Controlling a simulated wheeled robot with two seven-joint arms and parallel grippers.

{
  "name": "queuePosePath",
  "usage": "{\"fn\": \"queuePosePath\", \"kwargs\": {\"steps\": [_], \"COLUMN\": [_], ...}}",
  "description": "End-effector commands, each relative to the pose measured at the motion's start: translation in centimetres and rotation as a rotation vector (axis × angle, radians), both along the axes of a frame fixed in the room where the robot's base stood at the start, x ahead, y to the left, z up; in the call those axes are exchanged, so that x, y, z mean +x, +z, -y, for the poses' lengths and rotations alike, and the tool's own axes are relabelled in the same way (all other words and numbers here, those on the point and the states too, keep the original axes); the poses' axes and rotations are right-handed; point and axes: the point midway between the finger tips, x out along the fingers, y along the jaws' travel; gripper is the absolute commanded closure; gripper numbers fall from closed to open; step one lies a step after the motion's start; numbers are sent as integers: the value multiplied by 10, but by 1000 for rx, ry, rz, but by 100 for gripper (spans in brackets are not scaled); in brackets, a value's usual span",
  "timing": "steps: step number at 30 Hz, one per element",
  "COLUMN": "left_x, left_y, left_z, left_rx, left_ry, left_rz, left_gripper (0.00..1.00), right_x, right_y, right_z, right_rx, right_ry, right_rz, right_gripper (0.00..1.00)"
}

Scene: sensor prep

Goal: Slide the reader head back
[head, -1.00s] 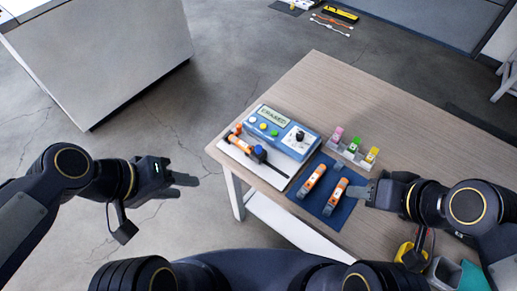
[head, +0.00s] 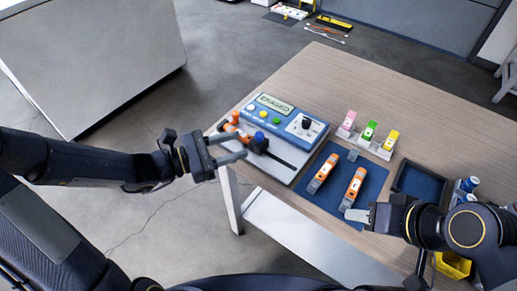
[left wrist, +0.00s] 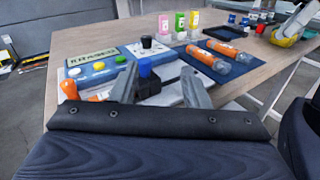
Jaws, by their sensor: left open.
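The blue reader (head: 290,125) with an "ERASED" display stands on the table's left end, and it also shows in the left wrist view (left wrist: 103,73). Its dark reader head (head: 259,145) with a blue knob sits toward the left of the slotted white base (head: 290,170). In the left wrist view the reader head (left wrist: 146,70) appears between my finger pads. My left gripper (head: 246,147) is open, its fingertips close to the reader head; contact is unclear. An orange part (head: 232,119) lies at the base's left end, partly hidden. My right gripper (head: 354,214) is by the mat's front edge; its jaw gap is unclear.
Two orange sensors (head: 322,173) (head: 355,184) lie on a blue mat (head: 340,158). Pink, green and yellow bottles stand in a rack (head: 370,147) behind. A dark tray (head: 418,182) and small blue-topped containers (head: 467,187) are at right. The table's far part is bare.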

Motion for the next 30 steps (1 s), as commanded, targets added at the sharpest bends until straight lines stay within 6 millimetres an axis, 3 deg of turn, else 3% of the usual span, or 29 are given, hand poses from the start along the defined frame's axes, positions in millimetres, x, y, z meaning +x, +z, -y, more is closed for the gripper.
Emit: {"fn": "queuePosePath", "kwargs": {"steps": [1, 5, 19, 30], "left_x": [9, 20, 50, 55], "left_y": [-15, -22, -21, -20], "left_z": [-1, -1, 57, 67], "left_rx": [-45, -97, -99, -98], "left_ry": [33, 75, 76, 78], "left_rz": [-47, -100, -100, -101], "left_gripper": [58, 58, 58, 58], "right_x": [0, 0, 0, 0], "right_y": [-10, -12, -20, -21], "right_z": [0, 0, 0, 0], "right_rx": [0, 0, 0, 0], "right_ry": [0, 0, 0, 0], "right_rz": [0, 1, 1, 0], "right_gripper": [60, 60, 60, 60]}}
